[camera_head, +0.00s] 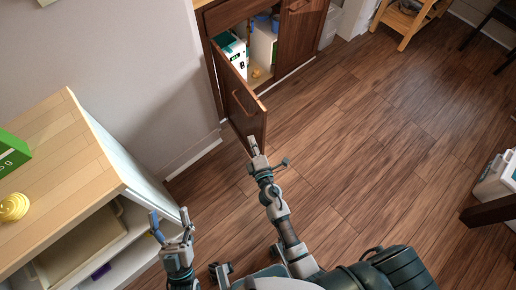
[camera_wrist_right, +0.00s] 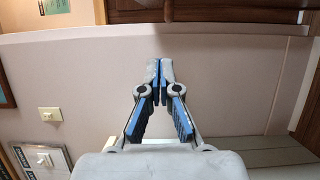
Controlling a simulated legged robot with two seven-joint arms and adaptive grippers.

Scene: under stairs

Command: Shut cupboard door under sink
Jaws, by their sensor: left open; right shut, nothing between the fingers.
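The dark brown cupboard has its left door (camera_head: 238,98) swung open toward me, with a bar handle on its front. Its right door (camera_head: 301,32) looks shut. My right gripper (camera_head: 252,142) is at the near lower end of the open door. I cannot tell whether it touches the door. In the right wrist view its fingers (camera_wrist_right: 159,70) are together and hold nothing. My left gripper (camera_head: 170,222) is open and empty, low at the left beside the wooden-topped shelf unit, away from the cupboard.
White and green boxes (camera_head: 233,58) stand inside the cupboard. The shelf unit (camera_head: 58,135) at the left bears a green box (camera_head: 10,153) and a yellow object (camera_head: 13,207). A white container (camera_head: 497,178) is at the far right. The wooden floor (camera_head: 350,130) right of the door is clear.

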